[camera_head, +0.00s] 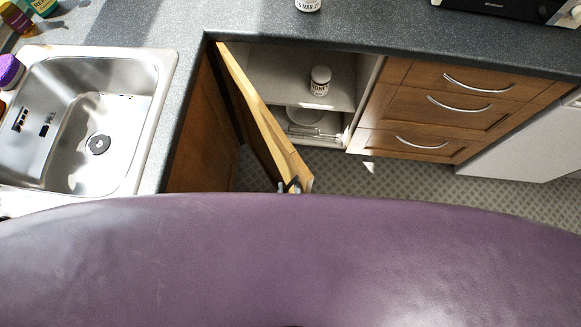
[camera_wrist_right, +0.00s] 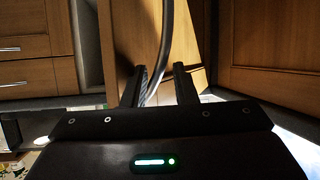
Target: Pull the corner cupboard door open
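The corner cupboard door (camera_head: 262,120) stands partly open in the head view, its free edge swung toward me. In the right wrist view the door (camera_wrist_right: 190,40) is in front of the gripper, with its curved metal handle (camera_wrist_right: 166,45). My right gripper (camera_wrist_right: 160,85) has its two dark fingers apart, with the handle between them, close to the left finger. In the head view only a small part of the right gripper (camera_head: 291,186) shows at the door's free edge. The rest is hidden below. My left gripper is in neither view.
Inside the cupboard a white jar (camera_head: 320,80) stands on the shelf (camera_head: 270,75), with glassware (camera_head: 308,130) below. Drawers (camera_head: 440,100) stand to the right, the sink (camera_head: 75,120) to the left. Patterned floor (camera_head: 400,180) is clear beside the door.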

